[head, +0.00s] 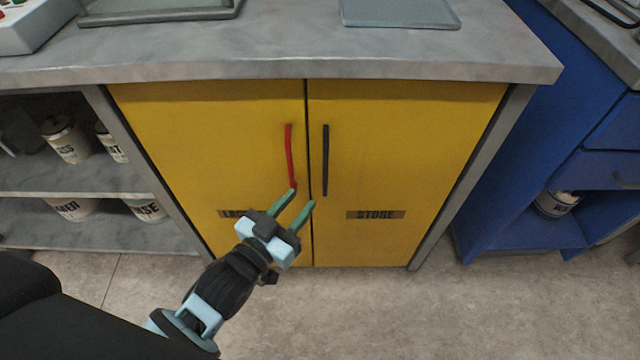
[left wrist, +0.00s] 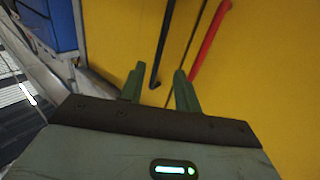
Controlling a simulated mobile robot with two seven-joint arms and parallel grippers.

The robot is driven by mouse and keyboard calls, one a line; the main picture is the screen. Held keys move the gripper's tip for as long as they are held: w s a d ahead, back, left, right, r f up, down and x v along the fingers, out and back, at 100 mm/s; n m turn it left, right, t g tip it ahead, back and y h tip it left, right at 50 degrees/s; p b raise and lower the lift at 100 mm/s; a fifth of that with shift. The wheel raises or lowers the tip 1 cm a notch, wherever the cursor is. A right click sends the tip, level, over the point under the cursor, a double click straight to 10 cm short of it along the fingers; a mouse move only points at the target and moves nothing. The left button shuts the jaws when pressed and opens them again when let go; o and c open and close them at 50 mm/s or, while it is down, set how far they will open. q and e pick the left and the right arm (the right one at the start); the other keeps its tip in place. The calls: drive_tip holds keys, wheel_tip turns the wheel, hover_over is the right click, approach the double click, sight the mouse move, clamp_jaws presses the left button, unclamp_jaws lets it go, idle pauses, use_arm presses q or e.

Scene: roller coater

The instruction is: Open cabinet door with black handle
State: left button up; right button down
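The cabinet has two yellow doors, both shut. The right door (head: 420,150) bears a vertical black handle (head: 325,160) near the middle seam and a label reading STORE. The left door (head: 200,130) bears a red handle (head: 289,155) and a partly covered label. My left gripper (head: 302,199) is open and empty in front of the doors, near the lower ends of both handles. In the left wrist view the black handle (left wrist: 160,45) runs down to between the open fingers (left wrist: 158,92), and the red handle (left wrist: 211,43) is to the right. My right gripper is not in view.
A grey worktop (head: 290,55) overhangs the doors, with trays on it. Open shelves (head: 70,180) with several tins stand at the left. A blue cabinet (head: 530,150) stands at the right. The floor (head: 340,310) in front of the doors is clear.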

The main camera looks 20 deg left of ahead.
sight(324, 173)
use_arm(q)
drive_tip(key=shift+r, duration=0.1)
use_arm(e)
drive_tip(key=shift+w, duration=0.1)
